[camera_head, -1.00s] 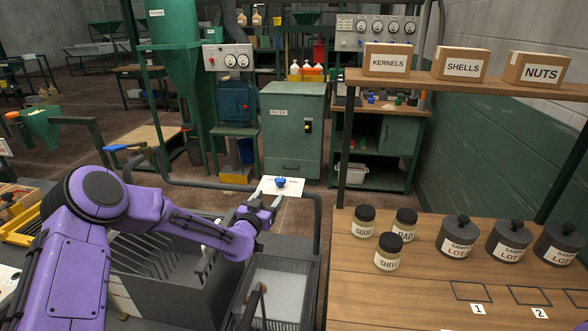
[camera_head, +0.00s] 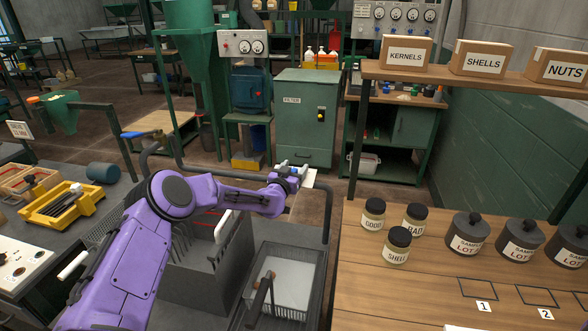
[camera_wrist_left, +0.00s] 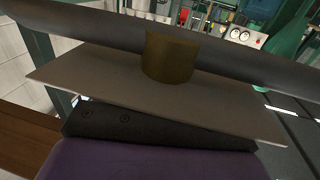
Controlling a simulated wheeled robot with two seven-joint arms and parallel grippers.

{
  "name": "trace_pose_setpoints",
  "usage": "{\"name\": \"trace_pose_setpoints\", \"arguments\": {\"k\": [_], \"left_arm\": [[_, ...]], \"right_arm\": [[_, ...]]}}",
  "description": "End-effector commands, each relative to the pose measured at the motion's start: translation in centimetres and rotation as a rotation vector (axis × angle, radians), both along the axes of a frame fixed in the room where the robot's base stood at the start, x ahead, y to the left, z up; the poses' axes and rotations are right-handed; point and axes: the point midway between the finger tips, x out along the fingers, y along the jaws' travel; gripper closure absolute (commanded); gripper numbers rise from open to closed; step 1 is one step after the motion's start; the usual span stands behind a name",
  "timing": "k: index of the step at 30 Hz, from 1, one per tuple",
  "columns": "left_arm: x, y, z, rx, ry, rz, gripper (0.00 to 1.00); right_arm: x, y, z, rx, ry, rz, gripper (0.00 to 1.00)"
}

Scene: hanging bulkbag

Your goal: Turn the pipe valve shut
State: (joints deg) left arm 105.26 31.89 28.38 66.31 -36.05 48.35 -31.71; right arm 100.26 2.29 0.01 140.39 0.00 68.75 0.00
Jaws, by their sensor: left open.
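The pipe valve's white plate (camera_head: 309,178) shows past my left gripper, on the dark pipe rail at the middle of the head view. My left gripper (camera_head: 294,167) is open at the valve, its fingers by the blue handle, which is mostly hidden. I cannot tell whether the fingers touch it. In the left wrist view a brass-coloured cylinder (camera_wrist_left: 170,57) stands between the dark pipe (camera_wrist_left: 105,31) and the plate (camera_wrist_left: 90,76). The blue handle and the fingertips cannot be made out there. My right gripper is not in view.
A wire basket (camera_head: 305,268) and a dark slotted rack (camera_head: 190,275) lie below my left arm. The wooden bench (camera_head: 400,290) with jars stands at the right. A green filter cabinet (camera_head: 305,125) stands beyond the pipe.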

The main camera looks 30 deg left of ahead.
Motion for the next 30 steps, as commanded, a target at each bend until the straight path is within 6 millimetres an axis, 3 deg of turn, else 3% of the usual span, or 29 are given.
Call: {"name": "trace_pose_setpoints", "arguments": {"k": [3,8,9,20,30], "left_arm": [[-0.02,-0.01,-0.02,0.000,0.000,0.000,0.36],[-0.03,0.00,-0.03,0.001,0.000,0.000,0.88],[-0.04,0.00,-0.04,0.001,0.000,0.000,0.90],[-0.05,-0.06,-0.01,0.002,0.001,0.057,0.90],[-0.14,0.27,-0.22,0.003,0.002,0.294,0.90]], "right_arm": [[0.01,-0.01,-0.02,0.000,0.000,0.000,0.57],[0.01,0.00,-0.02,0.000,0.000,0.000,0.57],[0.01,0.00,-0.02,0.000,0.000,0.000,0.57],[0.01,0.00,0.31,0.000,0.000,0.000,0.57],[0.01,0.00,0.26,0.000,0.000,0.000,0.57]]}}
